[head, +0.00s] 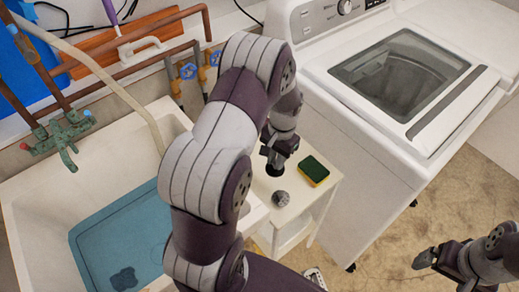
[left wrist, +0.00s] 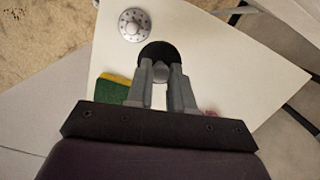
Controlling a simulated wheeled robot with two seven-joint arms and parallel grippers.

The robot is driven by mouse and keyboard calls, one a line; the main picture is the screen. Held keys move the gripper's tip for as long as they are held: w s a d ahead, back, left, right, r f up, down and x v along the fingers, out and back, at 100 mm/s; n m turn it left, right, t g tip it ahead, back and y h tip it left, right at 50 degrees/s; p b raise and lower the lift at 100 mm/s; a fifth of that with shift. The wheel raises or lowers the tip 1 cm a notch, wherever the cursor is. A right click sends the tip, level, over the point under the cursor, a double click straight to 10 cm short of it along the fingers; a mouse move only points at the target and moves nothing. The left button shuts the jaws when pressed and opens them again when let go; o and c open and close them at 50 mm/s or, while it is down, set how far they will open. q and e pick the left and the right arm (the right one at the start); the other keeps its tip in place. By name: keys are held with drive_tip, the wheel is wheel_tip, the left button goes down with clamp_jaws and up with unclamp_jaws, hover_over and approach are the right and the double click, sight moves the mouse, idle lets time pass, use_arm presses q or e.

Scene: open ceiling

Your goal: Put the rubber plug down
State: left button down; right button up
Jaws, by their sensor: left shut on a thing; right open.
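The black round rubber plug (left wrist: 154,51) has a grey knob. My left gripper (left wrist: 160,72) is shut on that knob, between its two fingers. In the head view the plug (head: 274,171) is at the top of a small white table (head: 262,187), below my left gripper (head: 275,160). I cannot tell whether its underside touches the tabletop. A silver round strainer (head: 280,198) lies close beside it, and it also shows in the left wrist view (left wrist: 134,24). My right gripper (head: 426,258) is open and empty, over the floor at the lower right.
A green and yellow sponge (head: 314,171) lies on the table to the right of the plug. A white sink (head: 30,215) with blue water (head: 120,235) is at left. A white washing machine (head: 350,125) stands at right. Bare tabletop shows in the left wrist view (left wrist: 235,70).

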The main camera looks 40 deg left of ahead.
use_arm(q)
drive_tip(key=shift+w+a+f+p, duration=0.2)
drive_tip(key=shift+a+f+p, duration=0.1)
drive_tip(key=shift+a+f, duration=1.75)
drive_tip(key=shift+w+a+f+p, duration=0.25)
drive_tip(key=shift+a+f, duration=1.55)
drive_tip(key=shift+f, duration=0.45)
drive_tip(key=shift+s+f, duration=0.1)
drive_tip(key=c, duration=1)
unclamp_jaws()
wheel_tip(320, 180, up, 13)
drive_tip(key=w+d+b, duration=0.1)
drive_tip(key=shift+t, duration=0.6)
drive_tip(key=d+r, duration=0.1)
drive_tip(key=d, duration=0.1)
drive_tip(key=s+d+r, duration=0.1)
drive_tip(key=d, duration=0.1)
drive_tip(key=s+d+r, duration=0.1)
drive_tip(key=d+r, duration=0.1)
drive_tip(key=d, duration=0.1)
drive_tip(key=shift+s+d+r, duration=0.1)
drive_tip(key=shift+s, duration=0.05)
drive_tip(key=s+d+r+t, duration=0.1)
drive_tip(key=s+d+r, duration=0.2)
drive_tip(key=s+d, duration=0.5)
drive_tip(key=s, duration=0.2)
drive_tip(key=shift+s+d+r+n+t, duration=0.15)
drive_tip(key=shift+s+d+n+t, duration=0.1)
drive_tip(key=shift+s+n+t, duration=0.1)
